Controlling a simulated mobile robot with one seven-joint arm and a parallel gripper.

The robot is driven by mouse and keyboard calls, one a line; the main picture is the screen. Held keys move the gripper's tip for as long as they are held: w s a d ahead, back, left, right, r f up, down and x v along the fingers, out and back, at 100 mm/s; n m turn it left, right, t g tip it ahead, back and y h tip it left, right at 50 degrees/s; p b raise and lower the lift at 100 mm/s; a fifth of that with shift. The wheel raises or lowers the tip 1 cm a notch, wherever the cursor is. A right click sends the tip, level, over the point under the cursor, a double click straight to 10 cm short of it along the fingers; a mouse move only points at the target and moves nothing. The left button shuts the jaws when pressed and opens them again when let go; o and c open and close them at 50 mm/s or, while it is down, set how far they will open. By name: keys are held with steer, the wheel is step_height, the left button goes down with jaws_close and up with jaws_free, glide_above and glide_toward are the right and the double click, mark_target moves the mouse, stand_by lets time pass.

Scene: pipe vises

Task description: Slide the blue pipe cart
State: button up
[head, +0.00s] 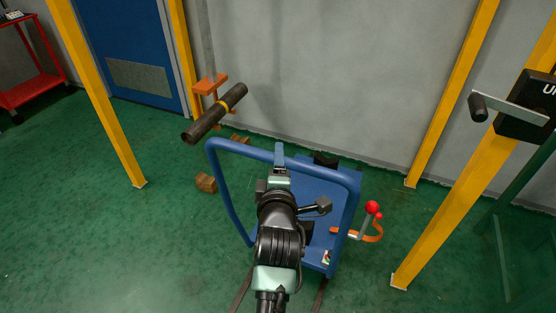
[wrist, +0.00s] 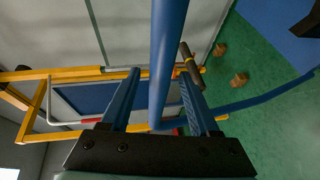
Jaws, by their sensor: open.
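The blue pipe cart (head: 352,190) stands on the green floor in front of the grey wall. Its tall tubular handle loops toward me, and its blue body lies behind my arm. My gripper (head: 280,152) is at the top bar of the handle, near its middle. In the wrist view my gripper (wrist: 160,75) has its two blue fingers spread, with the blue handle bar (wrist: 168,45) running between them in the picture. I cannot tell whether a finger touches the bar. My arm hides part of the cart.
A dark pipe with a yellow band (head: 205,122) sits at an orange support (head: 210,84) left of the cart. Wooden blocks (head: 206,183) lie nearby. A red-knobbed lever (head: 372,208) is at the cart's right. Yellow posts (head: 110,115) stand on both sides. Floor at left is clear.

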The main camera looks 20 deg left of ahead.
steer(key=shift+w+a+f, duration=0.1)
steer(key=shift+w+a, duration=0.1)
steer(key=shift+w, duration=0.35)
jaws_close()
stand_by(1.1)
